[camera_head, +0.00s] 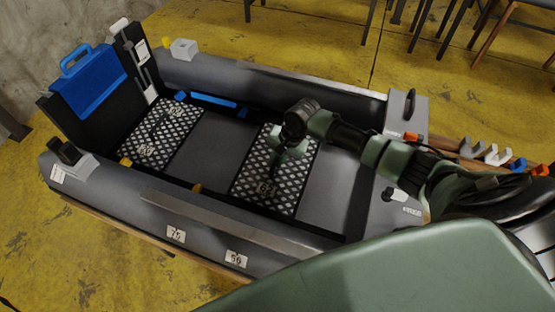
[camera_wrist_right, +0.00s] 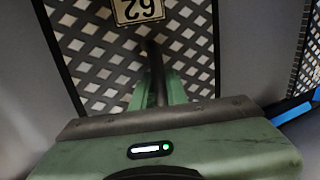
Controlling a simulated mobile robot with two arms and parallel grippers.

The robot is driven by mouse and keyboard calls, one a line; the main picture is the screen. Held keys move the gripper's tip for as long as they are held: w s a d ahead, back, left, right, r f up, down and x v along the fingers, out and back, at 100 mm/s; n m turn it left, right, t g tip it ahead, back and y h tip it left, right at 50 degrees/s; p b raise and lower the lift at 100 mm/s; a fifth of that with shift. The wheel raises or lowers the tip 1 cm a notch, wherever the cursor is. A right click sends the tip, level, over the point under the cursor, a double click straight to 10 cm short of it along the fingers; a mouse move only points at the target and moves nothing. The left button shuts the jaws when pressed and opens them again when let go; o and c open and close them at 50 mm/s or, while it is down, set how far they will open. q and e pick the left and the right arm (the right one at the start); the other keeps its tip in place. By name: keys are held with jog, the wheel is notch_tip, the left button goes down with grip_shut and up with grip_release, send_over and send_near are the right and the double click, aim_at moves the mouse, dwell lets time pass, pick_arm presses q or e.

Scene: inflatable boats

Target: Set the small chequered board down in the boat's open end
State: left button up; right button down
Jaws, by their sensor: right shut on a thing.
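The chequered board marked 62 (camera_head: 253,183) is at the middle of the grey boat (camera_head: 270,82), between its side tubes. My right gripper (camera_head: 284,153) is over it and shut on a dark bar on its top. In the right wrist view the fingers (camera_wrist_right: 158,88) close on this bar, above the board (camera_wrist_right: 88,48) and its label. Whether the board touches the floor is unclear. A second chequered board (camera_head: 180,122) lies farther left in the boat. Bare grey floor (camera_head: 328,185) shows right of board 62. My left gripper is out of view.
A dark upright panel with a blue case (camera_head: 92,80) closes the boat's left end. A blue bar (camera_head: 213,101) lies along the far side. A grey block (camera_head: 405,108) stands at the right end, near several coloured hooks (camera_head: 485,153). Chairs stand behind.

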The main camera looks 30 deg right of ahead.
jog(key=c, duration=1.4)
grip_release()
jog(key=shift+s+d+f, duration=0.1)
jog(key=shift+d+f, duration=0.05)
jog(key=shift+f, duration=0.15)
jog(key=shift+s+d, duration=0.1)
jog(key=shift+s, duration=0.05)
jog(key=p+v, duration=0.1)
jog(key=v, duration=1.1)
jog(key=shift+w, duration=0.3)
jog(key=shift+r, duration=0.1)
